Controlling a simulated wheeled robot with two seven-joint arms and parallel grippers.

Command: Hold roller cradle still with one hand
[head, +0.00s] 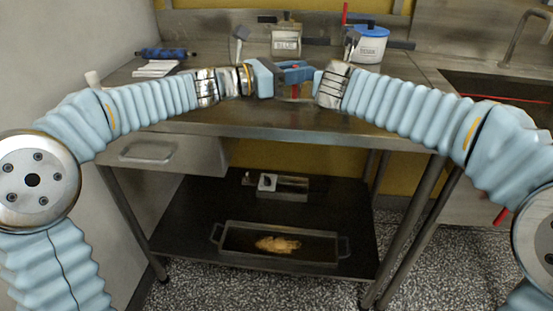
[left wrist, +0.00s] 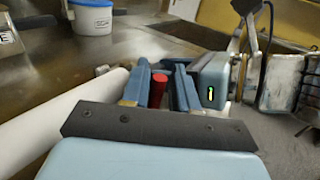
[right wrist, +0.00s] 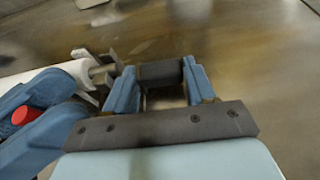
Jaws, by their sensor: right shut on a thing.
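A white roller (left wrist: 60,122) runs along the left of the left wrist view; its end meets a grey metal bracket (right wrist: 98,68) in the right wrist view. My right gripper (right wrist: 160,90) is closed on a dark block beside that bracket, seemingly part of the roller cradle (right wrist: 160,72). My left gripper (head: 284,72) is close to the right one over the table's front. Its fingers stand apart in the left wrist view with a red cylinder (left wrist: 158,90) between them; whether they touch it is unclear. The arms hide most of the cradle in the head view.
A blue-lidded white pot (head: 371,46) and a labelled box (head: 286,40) stand at the table's back. A blue roll (head: 161,53) and white sheets (head: 156,69) lie at back left. A sink (head: 500,90) is on the right. A tray (head: 280,261) sits on the lower shelf.

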